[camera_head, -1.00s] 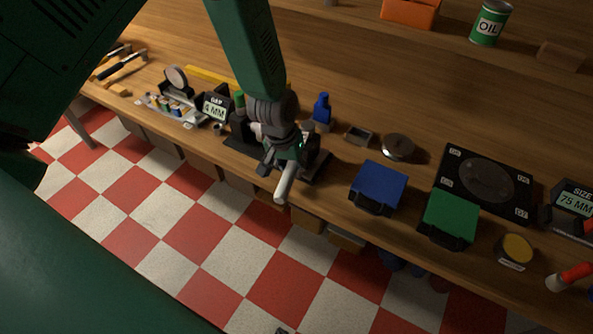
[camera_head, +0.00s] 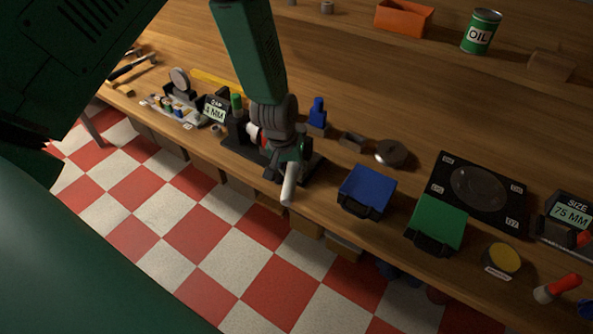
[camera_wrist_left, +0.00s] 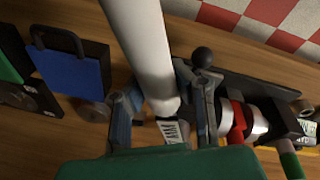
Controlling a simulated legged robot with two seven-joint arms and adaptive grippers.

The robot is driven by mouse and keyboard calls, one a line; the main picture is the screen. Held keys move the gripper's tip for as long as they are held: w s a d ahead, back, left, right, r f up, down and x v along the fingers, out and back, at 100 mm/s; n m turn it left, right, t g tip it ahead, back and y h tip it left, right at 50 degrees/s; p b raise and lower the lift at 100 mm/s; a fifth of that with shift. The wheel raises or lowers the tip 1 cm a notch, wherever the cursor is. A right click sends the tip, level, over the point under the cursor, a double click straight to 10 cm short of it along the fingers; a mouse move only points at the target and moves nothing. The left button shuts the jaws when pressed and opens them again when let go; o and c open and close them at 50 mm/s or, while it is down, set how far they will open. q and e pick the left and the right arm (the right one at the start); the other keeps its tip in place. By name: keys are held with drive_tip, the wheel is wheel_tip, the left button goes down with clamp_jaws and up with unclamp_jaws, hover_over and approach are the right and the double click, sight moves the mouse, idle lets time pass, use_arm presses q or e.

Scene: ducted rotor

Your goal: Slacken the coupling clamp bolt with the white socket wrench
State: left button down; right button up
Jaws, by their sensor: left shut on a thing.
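The white socket wrench (camera_head: 289,186) is held in my left gripper (camera_head: 284,158) at the bench's front edge. Its pale handle sticks out toward the floor. In the left wrist view the wrench (camera_wrist_left: 143,45) passes between the two fingers of my left gripper (camera_wrist_left: 165,105), which are shut on it. Beside the gripper is the rotor fixture, with a red ring (camera_wrist_left: 238,120), a silver cylinder (camera_wrist_left: 262,120) and a black block on a dark base (camera_head: 312,170). I cannot make out the clamp bolt or whether the socket sits on it. My right gripper is not in view.
A blue case (camera_head: 367,190) and a green case (camera_head: 436,224) stand to the right along the front edge. A blue bottle (camera_head: 317,115) stands behind the fixture. A gap display (camera_head: 215,110) is to the left.

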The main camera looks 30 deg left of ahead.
use_arm(q)
drive_tip(key=shift+a+h, duration=0.3)
drive_tip(key=shift+a, duration=0.2)
drive_tip(key=shift+d, duration=0.1)
drive_tip(key=shift+d, duration=0.15)
drive_tip(key=shift+r, duration=0.3)
drive_tip(key=shift+w+d+v, duration=0.15)
drive_tip(key=shift+w+v, duration=0.05)
drive_tip(key=shift+v, duration=0.9)
drive_tip(key=shift+w+d+v, duration=0.1)
drive_tip(key=shift+w+v, duration=0.05)
drive_tip(key=shift+v, duration=0.9)
